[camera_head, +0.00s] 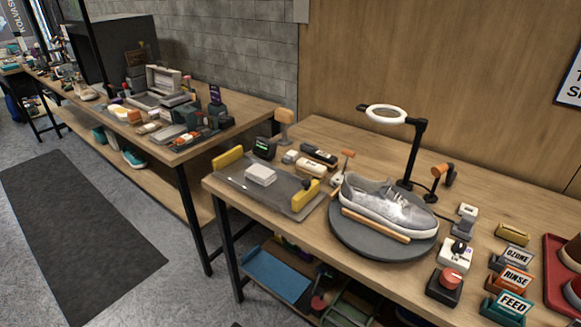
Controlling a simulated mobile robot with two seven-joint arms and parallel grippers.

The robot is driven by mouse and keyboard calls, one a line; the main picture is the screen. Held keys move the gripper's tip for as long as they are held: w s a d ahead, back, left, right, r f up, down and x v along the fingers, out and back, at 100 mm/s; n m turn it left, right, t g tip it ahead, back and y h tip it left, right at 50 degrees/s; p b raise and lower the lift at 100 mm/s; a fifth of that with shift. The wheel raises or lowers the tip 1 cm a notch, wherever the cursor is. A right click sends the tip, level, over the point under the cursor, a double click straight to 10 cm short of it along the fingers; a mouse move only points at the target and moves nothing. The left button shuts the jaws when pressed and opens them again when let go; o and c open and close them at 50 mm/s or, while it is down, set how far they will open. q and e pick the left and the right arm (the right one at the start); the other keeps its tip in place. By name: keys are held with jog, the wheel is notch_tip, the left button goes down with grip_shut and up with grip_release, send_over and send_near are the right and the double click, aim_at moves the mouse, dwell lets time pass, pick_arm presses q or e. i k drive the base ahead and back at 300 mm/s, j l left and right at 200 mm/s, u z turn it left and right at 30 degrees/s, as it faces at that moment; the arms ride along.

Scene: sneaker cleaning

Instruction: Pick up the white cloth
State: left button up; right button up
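The white cloth (261,174) appears as a small folded, flat-topped block. It lies on a dark grey mat (287,193) near the left end of the near workbench. Nothing covers it. A pale grey sneaker (387,203) sits on a round dark turntable (357,244) to the right of the cloth, apart from it. Neither of my grippers is in view.
Yellow blocks (228,158) (306,196) stand at the mat's ends. A ring lamp (387,114) rises behind the sneaker. A red-topped knob (449,281) and labelled blocks (515,279) are at the right. Another cluttered bench (237,107) stands at left.

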aim_at(264, 176)
jog(key=i+j+z, duration=0.2)
jog(key=j+z, duration=0.2)
jog(key=i+j+z, duration=0.15)
jog(key=j+z, duration=0.25)
